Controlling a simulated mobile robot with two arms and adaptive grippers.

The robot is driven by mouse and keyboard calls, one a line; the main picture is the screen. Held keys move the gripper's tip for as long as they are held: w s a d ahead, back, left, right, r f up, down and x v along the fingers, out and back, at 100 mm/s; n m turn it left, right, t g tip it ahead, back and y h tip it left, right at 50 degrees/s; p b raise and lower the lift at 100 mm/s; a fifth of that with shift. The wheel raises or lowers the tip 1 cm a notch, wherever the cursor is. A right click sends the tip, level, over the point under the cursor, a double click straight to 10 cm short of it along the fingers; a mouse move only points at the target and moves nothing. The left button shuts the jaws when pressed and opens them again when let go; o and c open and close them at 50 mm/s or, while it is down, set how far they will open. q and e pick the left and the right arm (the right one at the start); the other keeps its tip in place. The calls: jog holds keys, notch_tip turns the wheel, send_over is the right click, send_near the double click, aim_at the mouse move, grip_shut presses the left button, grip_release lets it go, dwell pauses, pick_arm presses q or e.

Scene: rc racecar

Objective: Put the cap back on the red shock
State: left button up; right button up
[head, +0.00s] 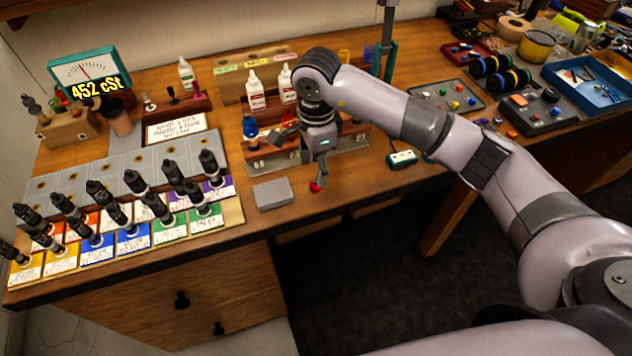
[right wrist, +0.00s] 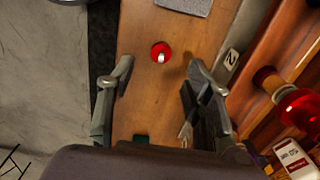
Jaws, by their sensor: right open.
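A small round red cap (right wrist: 161,52) with a pale centre lies on the wooden bench near its front edge. It also shows in the head view (head: 315,187), just below my right gripper (head: 319,176). In the right wrist view my right gripper (right wrist: 160,68) is open and empty, pointing down. The cap sits between and slightly beyond its fingertips, apart from both. A red shock body (right wrist: 298,108) with a tan end stands in a wooden rack (right wrist: 268,35) at the right of the wrist view. My left gripper is not in view.
A grey block (head: 272,193) lies left of the cap. White bottles (head: 256,92) stand behind the rack, and a blue-topped shock (head: 250,127) is at its left. Black shocks on coloured cards (head: 130,236) fill the bench's left. The bench edge is close in front.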

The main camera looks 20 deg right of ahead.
jog(key=shift+f+p, duration=0.4)
jog(key=shift+p, duration=0.05)
notch_tip(320, 180, down, 4)
jog(key=shift+r+p, duration=0.2)
jog(key=shift+p, duration=0.6)
jog(key=shift+f, duration=0.4)
jog(key=shift+c, duration=0.6)
jog(key=c, duration=0.7)
jog(key=shift+r, duration=0.1)
